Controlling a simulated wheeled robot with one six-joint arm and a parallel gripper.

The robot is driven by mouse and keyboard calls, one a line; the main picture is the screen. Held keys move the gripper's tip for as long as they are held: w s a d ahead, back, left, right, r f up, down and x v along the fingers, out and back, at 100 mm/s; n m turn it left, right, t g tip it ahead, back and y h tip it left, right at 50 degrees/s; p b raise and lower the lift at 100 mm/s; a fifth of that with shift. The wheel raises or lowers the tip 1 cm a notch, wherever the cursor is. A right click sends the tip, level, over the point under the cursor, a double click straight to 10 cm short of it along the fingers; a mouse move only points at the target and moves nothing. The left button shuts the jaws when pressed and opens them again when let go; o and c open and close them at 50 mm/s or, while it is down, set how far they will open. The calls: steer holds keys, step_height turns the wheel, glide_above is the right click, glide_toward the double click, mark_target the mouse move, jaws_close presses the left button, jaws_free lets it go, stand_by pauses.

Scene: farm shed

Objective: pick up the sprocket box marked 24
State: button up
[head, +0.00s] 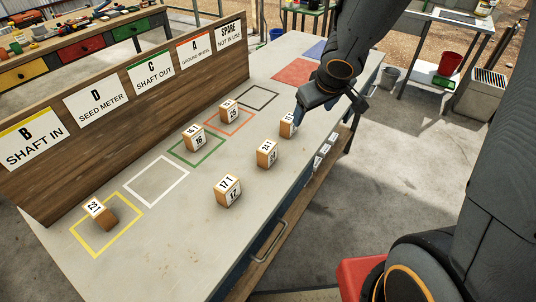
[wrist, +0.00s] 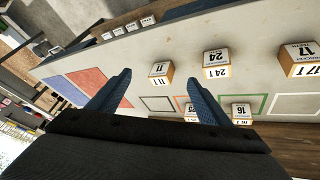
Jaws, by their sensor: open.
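The sprocket box marked 24 (head: 267,153) is a small wooden-coloured block with white labels, standing on the bench near its front edge. In the wrist view the 24 box (wrist: 216,65) lies beyond and to the right of the right finger. My gripper (head: 299,109) is above the bench, farther along than the 24 box, beside a box marked 11 (head: 286,124) that it partly hides. In the wrist view my gripper (wrist: 158,78) has its blue fingers wide apart and empty, with the 11 box (wrist: 160,70) showing beyond the gap. The 24 box is clear of both fingers.
The box marked 17 (head: 228,191) stands to the left of the 24 box. A wooden sign board (head: 130,110) runs along the back.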

steer(key=w+a+f+n+y, duration=0.2)
steer(key=a+f+n, duration=0.1)
steer(key=a, duration=0.4)
steer(key=n+g+y+b, duration=0.1)
steer(key=n+g, duration=0.2)
glide_above(268, 146)
steer(key=s+d, duration=0.1)
steer(key=d, duration=0.1)
step_height(268, 146, down, 4)
steer(key=shift+s+a+f, duration=0.1)
steer(key=shift+f, duration=0.15)
steer(key=b+x, duration=0.3)
steer(key=x, duration=0.4)
steer(key=shift+s+a, duration=0.1)
steer(key=shift+s, duration=0.05)
steer(key=shift+y, duration=0.3)
steer(key=c, duration=1.2)
